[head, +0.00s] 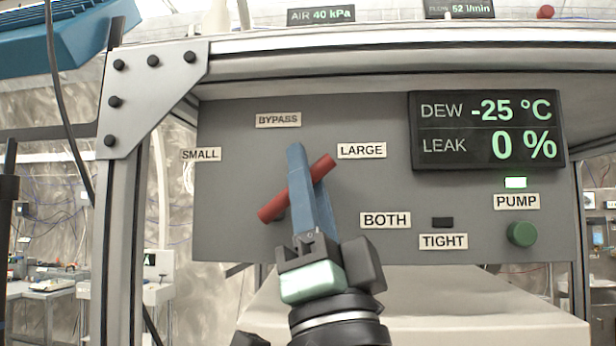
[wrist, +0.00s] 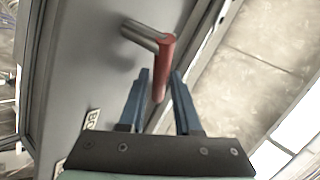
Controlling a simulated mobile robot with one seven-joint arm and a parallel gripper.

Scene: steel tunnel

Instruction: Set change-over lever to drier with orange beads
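The change-over lever is a red bar (head: 272,209) on the grey panel, slanting from lower left to upper right, its upper end near the LARGE label (head: 362,151). My gripper (head: 296,150) crosses in front of its middle. In the wrist view the red bar (wrist: 162,72) lies between my two blue fingers (wrist: 160,74), which are apart, one on each side. Whether they touch it is unclear. A grey shaft (wrist: 142,35) joins the bar to the panel. Other labels read SMALL (head: 200,155), BYPASS (head: 278,120) and BOTH (head: 385,220). No orange beads are visible.
A display (head: 487,131) reads DEW -25 °C and LEAK 0 %. A green PUMP button (head: 521,234) sits at the panel's lower right, with a dark TIGHT indicator (head: 443,222) to its left. A steel frame post (head: 118,240) stands left of the panel.

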